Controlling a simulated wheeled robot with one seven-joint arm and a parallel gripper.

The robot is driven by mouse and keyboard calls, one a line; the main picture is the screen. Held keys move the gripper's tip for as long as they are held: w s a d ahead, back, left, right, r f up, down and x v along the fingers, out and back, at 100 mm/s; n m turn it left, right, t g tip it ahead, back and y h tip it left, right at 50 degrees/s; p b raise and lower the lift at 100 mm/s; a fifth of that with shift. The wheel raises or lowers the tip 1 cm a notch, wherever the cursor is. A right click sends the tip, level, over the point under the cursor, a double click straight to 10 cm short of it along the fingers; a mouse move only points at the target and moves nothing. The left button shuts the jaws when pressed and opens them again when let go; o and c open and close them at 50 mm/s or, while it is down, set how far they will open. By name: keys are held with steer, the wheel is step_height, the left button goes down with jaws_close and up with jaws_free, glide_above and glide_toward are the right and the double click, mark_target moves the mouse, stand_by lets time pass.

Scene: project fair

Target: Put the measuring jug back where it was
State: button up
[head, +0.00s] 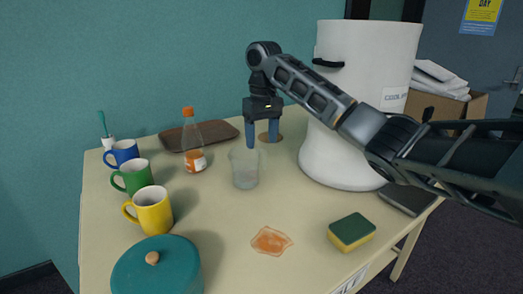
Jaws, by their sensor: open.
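The measuring jug (245,170) is a clear, slightly frosted vessel standing upright on the table, left of centre in the head view. My gripper (262,143) points down, with its two blue fingers apart and nothing visibly held between them. It is above and a little behind the jug, offset to the right. The left fingertip overlaps the jug's far rim area in the picture; I cannot tell whether they touch.
A bottle (193,145), brown tray (198,134), several mugs including a yellow one (152,211), and a teal pot (157,270) stand left. A large white container (345,150) stands right. An orange spill (270,241) and a sponge (351,232) are in front.

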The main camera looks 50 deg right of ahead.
step_height(320, 180, up, 7)
steer(key=p, duration=0.1)
